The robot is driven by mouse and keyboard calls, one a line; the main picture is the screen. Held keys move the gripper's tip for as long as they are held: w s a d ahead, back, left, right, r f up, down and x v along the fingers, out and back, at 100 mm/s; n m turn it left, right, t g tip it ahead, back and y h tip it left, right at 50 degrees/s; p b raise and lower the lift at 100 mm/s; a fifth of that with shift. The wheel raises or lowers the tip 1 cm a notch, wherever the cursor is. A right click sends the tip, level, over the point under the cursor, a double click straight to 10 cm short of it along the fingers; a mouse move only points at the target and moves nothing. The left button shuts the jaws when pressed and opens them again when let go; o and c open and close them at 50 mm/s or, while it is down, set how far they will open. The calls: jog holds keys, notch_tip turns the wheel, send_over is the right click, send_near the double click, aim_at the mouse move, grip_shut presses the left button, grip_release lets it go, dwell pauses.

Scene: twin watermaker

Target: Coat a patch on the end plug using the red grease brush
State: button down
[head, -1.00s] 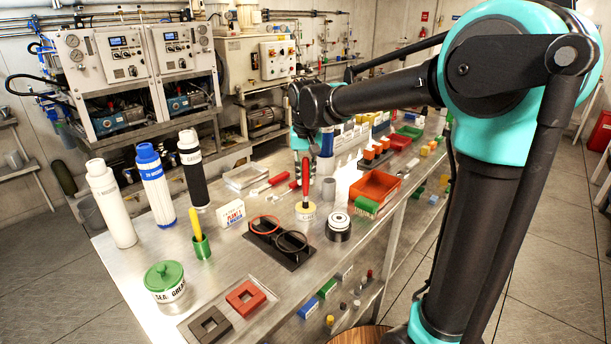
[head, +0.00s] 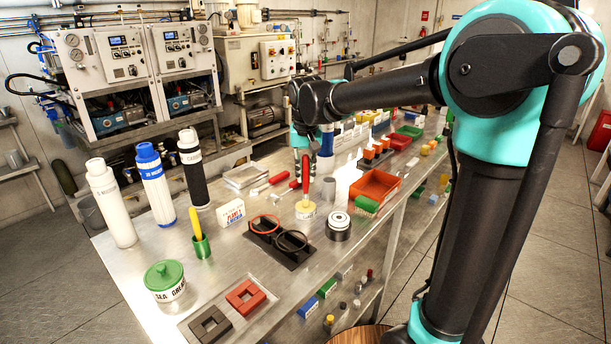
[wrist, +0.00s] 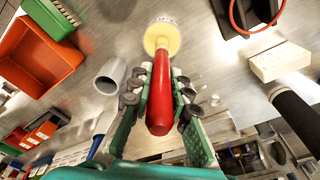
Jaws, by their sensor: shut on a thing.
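The red grease brush (head: 306,178) stands upright near the middle of the bench, its red handle up. My gripper (head: 302,150) is shut on the handle; in the wrist view the fingers (wrist: 160,95) close on both sides of the red handle (wrist: 160,110). A cream round part (wrist: 161,38) with a white labelled side is at the handle's lower end. I cannot tell whether it touches the bench. A black round piece with a white ringed top (head: 338,222), possibly the end plug, stands to its right. The green-lidded grease jar (head: 165,282) is at front left.
Black ring stands (head: 280,243) lie in front of the brush. A grey cup (head: 328,189) is close beside it. An orange bin (head: 375,187) is at right, tall filter cartridges (head: 155,184) at left. A white box (head: 231,213) stands between.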

aim_at(305, 155)
jog(key=shift+r, duration=3.15)
